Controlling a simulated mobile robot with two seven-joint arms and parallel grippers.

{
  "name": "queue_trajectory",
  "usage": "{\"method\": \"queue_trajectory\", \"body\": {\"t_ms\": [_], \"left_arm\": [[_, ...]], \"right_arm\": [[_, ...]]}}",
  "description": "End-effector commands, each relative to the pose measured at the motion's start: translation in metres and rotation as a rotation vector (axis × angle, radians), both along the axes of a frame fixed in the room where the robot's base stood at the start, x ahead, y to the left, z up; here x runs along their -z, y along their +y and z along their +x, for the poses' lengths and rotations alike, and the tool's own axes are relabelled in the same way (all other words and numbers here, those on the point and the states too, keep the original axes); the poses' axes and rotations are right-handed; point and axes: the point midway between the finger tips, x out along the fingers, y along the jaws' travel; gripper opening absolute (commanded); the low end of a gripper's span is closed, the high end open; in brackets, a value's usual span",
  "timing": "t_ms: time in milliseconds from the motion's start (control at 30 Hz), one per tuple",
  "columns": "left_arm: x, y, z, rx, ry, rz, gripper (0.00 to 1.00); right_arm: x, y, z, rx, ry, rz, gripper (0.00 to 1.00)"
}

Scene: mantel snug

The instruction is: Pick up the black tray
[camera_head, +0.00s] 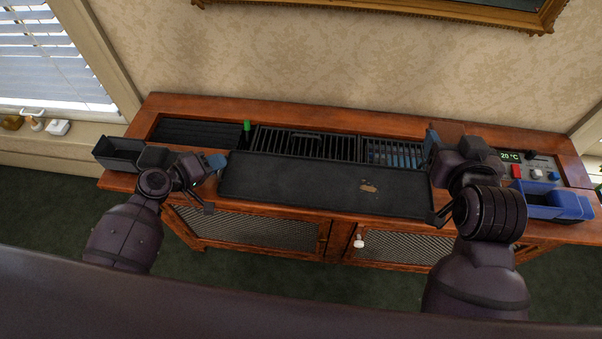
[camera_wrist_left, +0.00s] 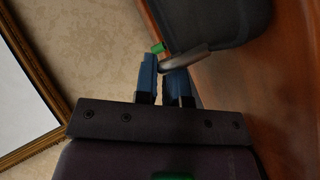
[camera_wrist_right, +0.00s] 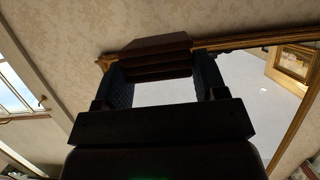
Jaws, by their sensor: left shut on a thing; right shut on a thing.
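The black tray (camera_head: 300,190) is a long dark rectangle with a small brown patch on it. It lies across the front of the wooden cabinet top, and I cannot tell whether it touches it. My left gripper (camera_head: 216,164) is at the tray's left end. In the left wrist view its blue fingers (camera_wrist_left: 167,80) are closed around a grey handle (camera_wrist_left: 190,56) joined to a dark body. My right gripper (camera_head: 438,150) is beyond the tray's right end. In the right wrist view its wide-set fingers (camera_wrist_right: 163,80) hold a brown wooden block (camera_wrist_right: 155,58) between them.
Slatted grilles (camera_head: 305,143) fill the cabinet top (camera_head: 170,102) behind the tray. A black bin (camera_head: 118,152) stands at the left, a blue bin (camera_head: 550,202) at the right. A control panel (camera_head: 525,165) reads 20 °C. A green-topped thing (camera_head: 247,126) stands by the grilles.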

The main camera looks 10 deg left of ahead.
Motion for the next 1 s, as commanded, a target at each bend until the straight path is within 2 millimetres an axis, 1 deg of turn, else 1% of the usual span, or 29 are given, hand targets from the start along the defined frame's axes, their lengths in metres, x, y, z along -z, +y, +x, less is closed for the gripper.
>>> {"method": "queue_trajectory", "body": {"t_ms": [267,367,567,600,633,767,1000], "left_arm": [[-0.004,0.001,0.001,0.000,-0.003,0.002,0.00],[-0.012,0.001,0.001,0.000,-0.005,0.004,0.00],[-0.042,0.001,0.001,0.001,-0.009,0.004,0.00],[-0.036,0.007,-0.008,-0.001,0.000,0.005,0.00],[-0.034,0.011,-0.013,-0.002,0.002,0.004,0.00],[-0.032,0.028,-0.036,0.000,0.004,0.006,0.00],[-0.032,0.065,-0.085,-0.001,0.006,0.005,0.00]], "right_arm": [[-0.002,0.000,0.000,0.000,-0.003,0.000,0.42],[-0.007,0.000,0.000,0.000,-0.008,0.000,0.42],[-0.022,0.000,0.000,0.000,-0.025,0.000,0.42],[-0.018,0.000,0.000,0.000,-0.020,0.000,0.42],[-0.016,0.000,0.000,0.000,-0.018,0.000,0.42],[-0.010,0.000,0.000,0.000,-0.011,0.000,0.42],[0.001,0.000,0.000,0.000,0.001,0.000,0.42]]}}
